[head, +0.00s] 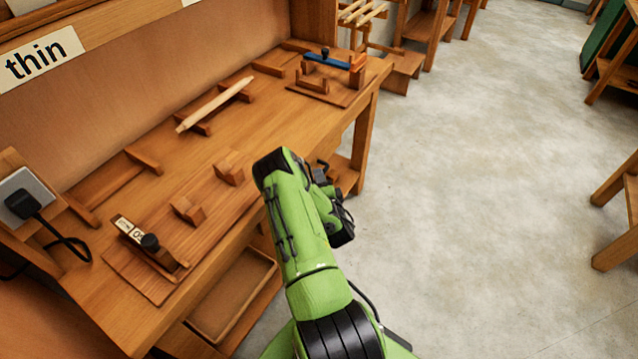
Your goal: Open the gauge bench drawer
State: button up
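The wooden bench (240,125) runs along the wall on the left. A small gauge with a white label and a dark knob (148,242) sits on a board at its near end. Below the bench top's front edge, a shallow wooden box with a raised rim (236,304) shows its inside; I cannot tell whether it is the drawer or a tray on a lower shelf. No drawer handle is clearly visible. My green arm reaches forward along the bench front. My gripper (341,218) is mostly hidden behind the wrist, and its fingers cannot be made out.
A pale wooden stick (214,104) rests on supports on the bench. A blue-topped fixture (328,60) stands at the far end. A power plug (25,203) with a black cable is at left. A stool (620,210) stands at right. The concrete floor between is clear.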

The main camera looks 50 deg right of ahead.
jog(key=shift+x, duration=0.9)
jog(key=shift+c, duration=0.3)
grip_shut()
jog(key=shift+s, duration=0.1)
